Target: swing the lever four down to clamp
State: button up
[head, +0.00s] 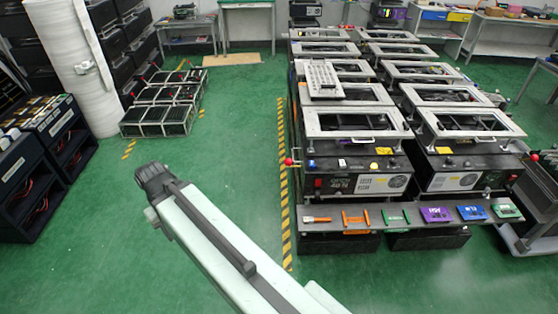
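A row of small coloured fixtures lies on a dark ledge (376,226) at the front of the black machines, right of centre. From left they are a flat orange one (317,219), a second orange one (354,218), a green one (396,217), a purple one (437,214), a blue one (472,212) and another green one (507,210). The purple one is fourth from the left. Their levers and any numbers are too small to read, so up or down cannot be told. My pale arm link crosses the lower left, apart from the ledge. No gripper fingers show.
Black machines (358,183) with metal frames on top stand behind the ledge. A red knob (289,161) sticks out at their left. Yellow-black floor tape (285,200) runs beside them. Open green floor lies left and in front. Black racks (40,150) stand far left.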

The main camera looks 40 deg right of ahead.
aim_at(288, 162)
jog(key=u, duration=0.25)
jog(key=i, duration=1.1)
jog(key=z, duration=0.55)
